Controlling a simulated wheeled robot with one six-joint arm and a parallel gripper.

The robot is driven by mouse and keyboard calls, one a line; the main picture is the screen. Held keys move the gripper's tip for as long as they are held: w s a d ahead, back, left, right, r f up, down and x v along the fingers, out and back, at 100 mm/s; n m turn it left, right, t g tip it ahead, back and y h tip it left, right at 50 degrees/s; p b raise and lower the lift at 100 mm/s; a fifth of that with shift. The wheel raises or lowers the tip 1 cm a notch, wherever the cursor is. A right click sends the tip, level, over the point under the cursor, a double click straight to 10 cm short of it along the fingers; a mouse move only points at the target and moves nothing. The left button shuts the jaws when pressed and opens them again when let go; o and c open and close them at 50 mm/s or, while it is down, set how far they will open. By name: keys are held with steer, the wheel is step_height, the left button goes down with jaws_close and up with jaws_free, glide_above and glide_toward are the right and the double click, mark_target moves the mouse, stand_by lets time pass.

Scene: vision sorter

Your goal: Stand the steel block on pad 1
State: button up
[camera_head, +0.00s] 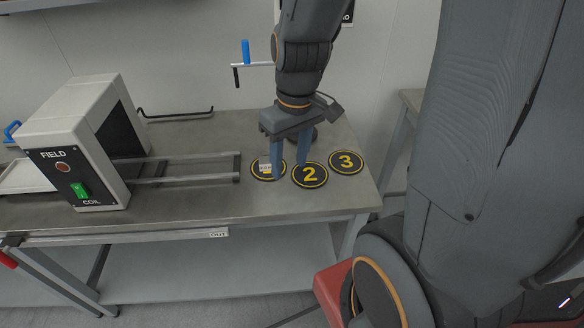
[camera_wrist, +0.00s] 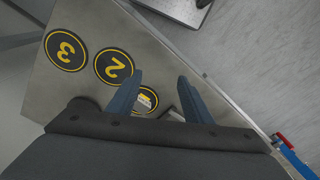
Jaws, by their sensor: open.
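Pad 1 (camera_head: 256,174) is a black disc with a yellow ring, partly hidden by a finger of my gripper (camera_head: 289,170). A small pale block with dark dots, seemingly the steel block (camera_head: 265,168), is on pad 1, just left of that finger in the head view. In the wrist view, pad 1 (camera_wrist: 152,94) and the pale block (camera_wrist: 145,99) show beside the left finger, in the gap between the fingers. My gripper (camera_wrist: 158,76) is open, pointing down, with nothing gripped. I cannot tell how close the fingertips are to the table.
Pad 2 (camera_head: 310,175) and pad 3 (camera_head: 346,161) lie to the right on the bench (camera_head: 200,204). A field coil box (camera_head: 85,145) stands at left, with rails (camera_head: 190,168) running from it towards pad 1. A crank with a blue handle (camera_head: 245,52) is behind.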

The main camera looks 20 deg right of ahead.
steer(key=s+m, duration=0.2)
steer(key=shift+s+a+m+h, duration=0.25)
steer(key=shift+s+m+h, duration=0.15)
